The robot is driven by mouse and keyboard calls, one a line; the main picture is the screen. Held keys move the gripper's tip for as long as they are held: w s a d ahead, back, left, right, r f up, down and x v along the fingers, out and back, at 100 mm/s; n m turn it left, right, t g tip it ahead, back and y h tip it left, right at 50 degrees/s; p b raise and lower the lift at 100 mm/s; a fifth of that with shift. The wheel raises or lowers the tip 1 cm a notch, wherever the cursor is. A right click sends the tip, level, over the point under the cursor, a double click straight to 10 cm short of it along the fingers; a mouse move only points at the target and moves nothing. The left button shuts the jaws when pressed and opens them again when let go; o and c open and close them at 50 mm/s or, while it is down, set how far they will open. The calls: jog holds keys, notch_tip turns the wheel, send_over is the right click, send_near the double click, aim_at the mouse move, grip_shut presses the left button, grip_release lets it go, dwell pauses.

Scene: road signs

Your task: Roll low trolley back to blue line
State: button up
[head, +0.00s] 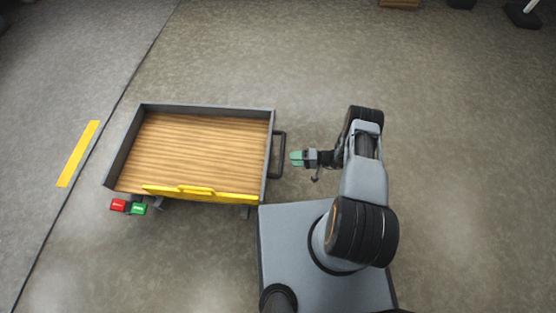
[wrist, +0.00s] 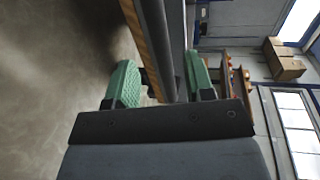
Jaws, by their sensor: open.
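The low trolley (head: 140,106) has a wooden bed, grey rims, a yellow front edge and a dark handle (head: 282,155) on its right end. My gripper (head: 293,158) is just right of the handle, its green fingers pointing left at it, with a small gap in the head view. In the wrist view my gripper (wrist: 162,80) is open, with green pads apart. A grey and wood-coloured part of the trolley (wrist: 158,35) shows beyond and between the pads; I cannot tell whether the handle is between them. No blue line is visible.
A yellow strip (head: 78,153) lies on the floor left of the trolley, beyond a dark floor seam. Red (head: 118,205) and green (head: 138,209) blocks are at the trolley's front left corner. A cardboard box (wrist: 283,62) shows in the wrist view.

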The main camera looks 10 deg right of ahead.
jog(key=b+x, duration=0.1)
jog(key=x, duration=0.7)
jog(key=shift+c, duration=0.5)
grip_shut()
